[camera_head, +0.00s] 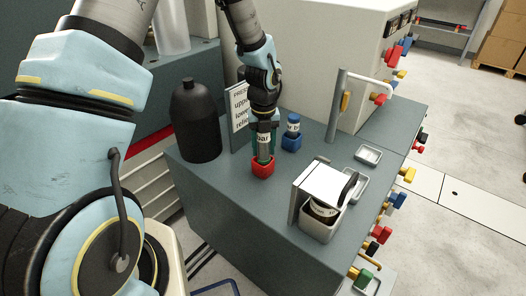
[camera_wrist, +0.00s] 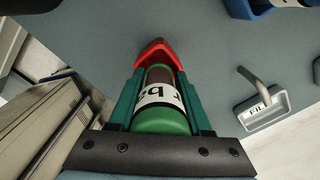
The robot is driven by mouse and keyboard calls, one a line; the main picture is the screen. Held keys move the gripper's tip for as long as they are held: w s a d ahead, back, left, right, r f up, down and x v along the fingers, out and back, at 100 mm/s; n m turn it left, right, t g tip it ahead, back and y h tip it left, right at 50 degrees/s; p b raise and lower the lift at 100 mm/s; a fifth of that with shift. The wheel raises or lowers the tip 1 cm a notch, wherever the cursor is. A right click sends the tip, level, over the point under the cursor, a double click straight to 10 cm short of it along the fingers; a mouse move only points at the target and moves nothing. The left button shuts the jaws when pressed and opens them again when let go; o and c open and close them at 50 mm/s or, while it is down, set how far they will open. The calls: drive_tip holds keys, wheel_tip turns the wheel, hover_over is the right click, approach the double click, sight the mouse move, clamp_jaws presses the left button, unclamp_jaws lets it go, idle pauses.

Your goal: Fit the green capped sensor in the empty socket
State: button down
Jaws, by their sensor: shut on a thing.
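The green capped sensor (camera_wrist: 160,118) has a white label with black letters and a dark lower part. My gripper (camera_wrist: 157,98) is shut on it, with a teal finger on either side. In the head view my gripper (camera_head: 264,148) points down at the red socket (camera_head: 263,167) on the grey bench. The sensor's lower end is at the mouth of the red socket (camera_wrist: 156,48); how deep it sits is hidden. A blue capped sensor (camera_head: 293,123) stands upright in a blue socket (camera_head: 291,143), behind and right of the red one.
A black bottle (camera_head: 195,122) and a sign (camera_head: 239,107) stand left of my gripper. Small trays (camera_head: 368,154) and a metal post (camera_head: 336,105) are on the right. Bare bench lies in front of the red socket.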

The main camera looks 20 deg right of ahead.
drive_tip(key=shift+s+a+f, duration=0.15)
drive_tip(key=shift+a+f, duration=0.05)
drive_tip(key=shift+f, duration=0.25)
drive_tip(key=shift+s+a+f, duration=0.15)
drive_tip(key=shift+f, duration=0.25)
drive_tip(key=shift+c, duration=1.7)
unclamp_jaws()
drive_tip(key=shift+f, duration=0.1)
drive_tip(key=r, duration=0.8)
drive_tip(key=r+p, duration=0.1)
drive_tip(key=r, duration=0.3)
drive_tip(key=shift+w+d+r, duration=0.2)
drive_tip(key=shift+d+r, duration=0.05)
drive_tip(key=shift+c, duration=0.2)
